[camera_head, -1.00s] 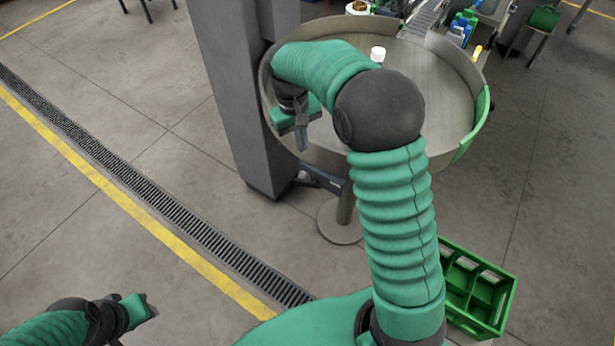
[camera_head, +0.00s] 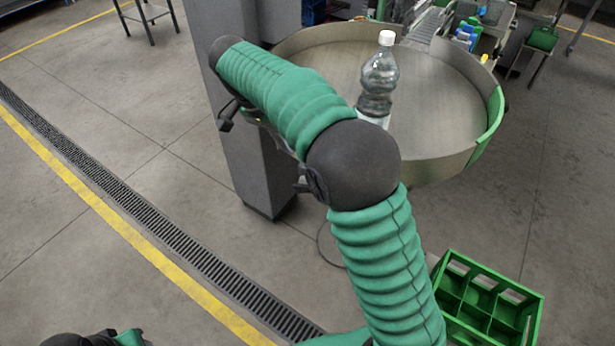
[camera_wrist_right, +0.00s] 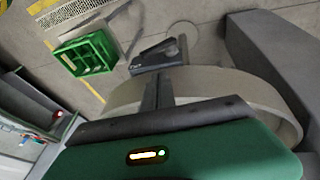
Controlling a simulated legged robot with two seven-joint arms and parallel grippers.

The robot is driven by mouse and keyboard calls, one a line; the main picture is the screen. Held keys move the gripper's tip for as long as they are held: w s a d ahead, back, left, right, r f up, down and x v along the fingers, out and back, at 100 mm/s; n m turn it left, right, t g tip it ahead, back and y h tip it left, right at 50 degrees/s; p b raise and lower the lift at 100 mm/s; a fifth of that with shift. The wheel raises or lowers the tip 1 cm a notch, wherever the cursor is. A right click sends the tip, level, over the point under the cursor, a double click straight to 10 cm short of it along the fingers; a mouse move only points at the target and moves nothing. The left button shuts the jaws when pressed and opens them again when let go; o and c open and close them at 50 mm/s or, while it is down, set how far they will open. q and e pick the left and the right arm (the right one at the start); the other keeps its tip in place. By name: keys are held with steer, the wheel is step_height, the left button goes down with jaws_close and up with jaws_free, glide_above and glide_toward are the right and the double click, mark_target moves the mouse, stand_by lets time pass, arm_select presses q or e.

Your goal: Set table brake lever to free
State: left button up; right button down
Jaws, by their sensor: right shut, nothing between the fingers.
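The round metal table (camera_head: 440,110) stands upper right of centre in the head view; its rim (camera_wrist_right: 200,82) also shows in the right wrist view. A dark bracket with a small label, seemingly the brake lever (camera_wrist_right: 158,56), shows past the rim in the wrist view. Its setting cannot be read. In the head view my right arm covers most of that area. My right gripper (camera_head: 226,119) is left of the table, by the grey column; its closed, empty fingers (camera_wrist_right: 157,93) point toward the bracket, apparently apart from it. My left gripper (camera_head: 130,338) is mostly cut off at the bottom left.
A clear bottle (camera_head: 379,80) with a white cap stands on the table. A grey column (camera_head: 255,160) stands beside the table's left side. A green crate (camera_head: 490,300) is on the floor at lower right. The floor on the left is open.

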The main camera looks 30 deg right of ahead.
steer(key=s+p+x, duration=0.1)
steer(key=s+x, duration=0.1)
steer(key=x, duration=1)
steer(key=shift+a+f, duration=0.3)
steer(key=s+f+t+b, duration=0.1)
steer(key=b, duration=0.2)
steer(key=s+d+f+t+y+b, duration=0.1)
steer(key=t+b, duration=0.1)
steer(key=b, duration=0.2)
steer(key=s+f+m+t+y+b, duration=0.1)
steer(key=t+b, duration=0.1)
steer(key=b, duration=0.1)
steer(key=shift+s+d+f, duration=0.1)
steer(key=shift+s+d, duration=0.2)
steer(key=shift+f+b, duration=0.1)
steer(key=shift+b, duration=0.2)
